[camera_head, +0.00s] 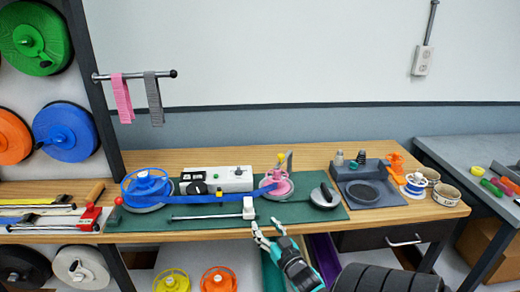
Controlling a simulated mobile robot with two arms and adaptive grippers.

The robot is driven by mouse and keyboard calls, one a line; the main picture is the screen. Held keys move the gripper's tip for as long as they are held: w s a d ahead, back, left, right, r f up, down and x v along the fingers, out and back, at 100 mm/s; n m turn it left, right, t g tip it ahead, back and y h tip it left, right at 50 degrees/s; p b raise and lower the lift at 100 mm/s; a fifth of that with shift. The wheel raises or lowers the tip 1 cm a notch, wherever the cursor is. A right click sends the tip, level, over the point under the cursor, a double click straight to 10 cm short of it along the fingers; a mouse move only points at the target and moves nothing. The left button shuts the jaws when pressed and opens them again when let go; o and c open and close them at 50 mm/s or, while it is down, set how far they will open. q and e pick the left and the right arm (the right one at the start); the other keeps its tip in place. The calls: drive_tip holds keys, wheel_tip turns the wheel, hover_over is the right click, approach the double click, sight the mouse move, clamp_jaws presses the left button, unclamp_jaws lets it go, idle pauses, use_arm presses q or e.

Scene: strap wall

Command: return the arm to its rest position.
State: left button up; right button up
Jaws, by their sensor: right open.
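My right gripper (268,234) is in the head view at the bottom middle, its fingers apart and empty. It is at the front edge of the wooden workbench (240,157), just below a white block on a metal rod. Its teal and black wrist shows behind the fingers, and a dark ribbed part of my arm (388,280) fills the bottom right. My left gripper is not in view.
A green mat (300,212) holds a blue strap reel (147,188), a pink reel (277,183) and a white control box (230,179). A grey tray (368,190) stands right of it. Pink and grey straps hang from a wall bar (135,75). A second table (455,150) is at right.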

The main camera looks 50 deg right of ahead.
drive_tip(key=shift+s+a, duration=0.1)
drive_tip(key=shift+s, duration=0.1)
idle(0.5)
drive_tip(key=s+a+f+n+g+y, duration=0.1)
drive_tip(key=s+a+f+g+y, duration=0.15)
drive_tip(key=a+f, duration=0.6)
drive_tip(key=s+a+f+n+g+y, duration=0.1)
drive_tip(key=s+a+f+g, duration=0.2)
drive_tip(key=f, duration=1.1)
drive_tip(key=s+a+f+n+g+y, duration=0.1)
drive_tip(key=s+a+f+g+y, duration=0.15)
drive_tip(key=a+f, duration=0.6)
drive_tip(key=s+a+f+n+g+y, duration=0.1)
drive_tip(key=s+a+f+n+g, duration=0.1)
drive_tip(key=s+a+f, duration=0.3)
drive_tip(key=s+a+f+n+g+y, duration=0.1)
drive_tip(key=s+a+f+g, duration=0.4)
drive_tip(key=s+f, duration=0.7)
drive_tip(key=s+n, duration=0.1)
drive_tip(key=s, duration=0.6)
drive_tip(key=shift+n, duration=0.4)
drive_tip(key=shift+a+f, duration=0.1)
